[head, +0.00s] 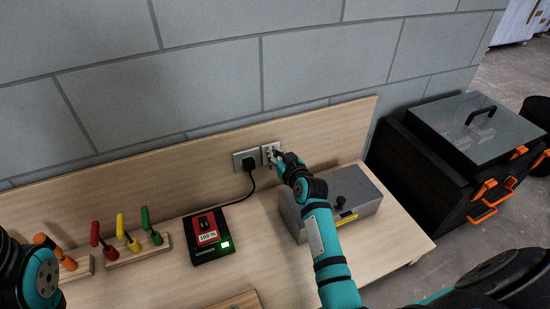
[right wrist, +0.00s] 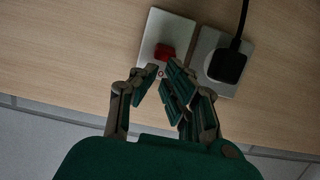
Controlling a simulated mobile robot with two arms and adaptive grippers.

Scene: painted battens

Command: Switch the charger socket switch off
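The socket switch is a red rocker (right wrist: 164,52) on a pale wall plate (right wrist: 152,32); that plate also shows in the head view (head: 267,150), partly covered by my gripper. Beside it is the socket plate (head: 237,161) with a black plug (head: 249,164) in it; the plug also shows in the right wrist view (right wrist: 226,66). My right gripper (right wrist: 158,78) is at the switch plate, fingers partly apart with nothing between them. Its fingertips are just below the red rocker in the wrist view; I cannot tell whether they touch. My left gripper is out of view.
A black and red charger (head: 208,236) marked 100 % with a green light sits on the bench, corded to the plug. A grey box with a black knob (head: 345,178) stands under my right forearm. Coloured-handled tools (head: 127,233) stand in wooden blocks at left.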

